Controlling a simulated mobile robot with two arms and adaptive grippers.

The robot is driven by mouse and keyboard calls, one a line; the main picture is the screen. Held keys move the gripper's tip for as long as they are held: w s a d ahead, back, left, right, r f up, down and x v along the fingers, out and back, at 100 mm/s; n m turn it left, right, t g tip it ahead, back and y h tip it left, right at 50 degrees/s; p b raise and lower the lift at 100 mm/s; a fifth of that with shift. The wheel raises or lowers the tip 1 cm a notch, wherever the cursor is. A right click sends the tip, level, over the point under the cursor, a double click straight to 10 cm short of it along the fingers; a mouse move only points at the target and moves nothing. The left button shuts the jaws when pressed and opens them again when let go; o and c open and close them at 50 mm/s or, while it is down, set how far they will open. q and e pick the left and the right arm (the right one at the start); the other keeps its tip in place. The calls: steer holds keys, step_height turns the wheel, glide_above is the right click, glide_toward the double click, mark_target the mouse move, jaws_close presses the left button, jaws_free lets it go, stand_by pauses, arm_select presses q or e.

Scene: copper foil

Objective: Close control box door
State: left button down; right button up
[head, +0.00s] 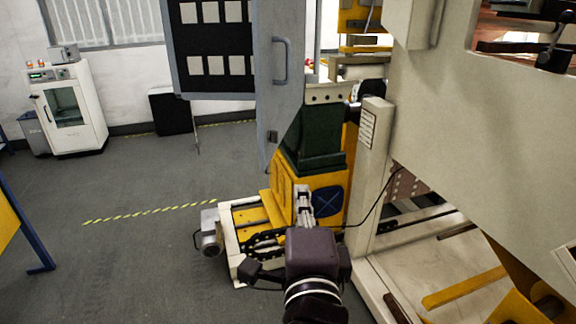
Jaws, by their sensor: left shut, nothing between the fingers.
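The grey control box door (279,100) stands open at the top centre, with a grey bar handle (281,60) on its face. To its left is a dark panel (208,45) with rows of pale rectangles, framed in grey; its top is cut off by the picture edge. My left gripper (303,192) is below the door in the picture, its fingers shut and empty, pointing away from me. It appears apart from the door. My right gripper is not in view.
Yellow and green machinery (315,150) stands behind my left gripper. A large pale machine frame (480,130) fills the right side. A white cabinet (68,108) stands at the far left. The grey floor on the left is mostly clear.

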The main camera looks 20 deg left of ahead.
arm_select(q)
steer(key=w+a+b, duration=0.3)
steer(key=w+a, duration=0.4)
steer(key=w, duration=0.3)
steer(key=shift+a, duration=0.25)
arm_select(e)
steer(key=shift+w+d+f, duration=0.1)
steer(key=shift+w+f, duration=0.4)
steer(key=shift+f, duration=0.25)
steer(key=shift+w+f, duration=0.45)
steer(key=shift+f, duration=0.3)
